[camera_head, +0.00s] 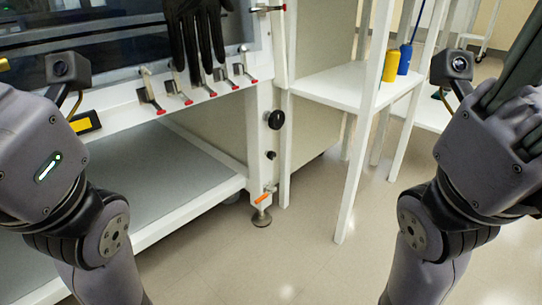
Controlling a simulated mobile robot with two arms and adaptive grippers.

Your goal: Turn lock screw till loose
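I cannot tell for sure which part is the lock screw. A round black knob (275,119) sits on the white front post of the glovebox (258,130). A smaller black knob (271,155) is below it on the same post. An orange-handled part (263,198) is near the foot of the post. Several small levers with red tips (242,78) line the ledge under the window. Both my arms show at the left and right edges, apart from the post. Neither gripper's fingers are in the picture.
Black gloves (197,35) hang before the glovebox window. A grey lower shelf (165,190) is empty. A white side shelf (335,85) holds a yellow bottle (391,66) and a blue bottle (405,58). The floor (300,250) between my arms is clear.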

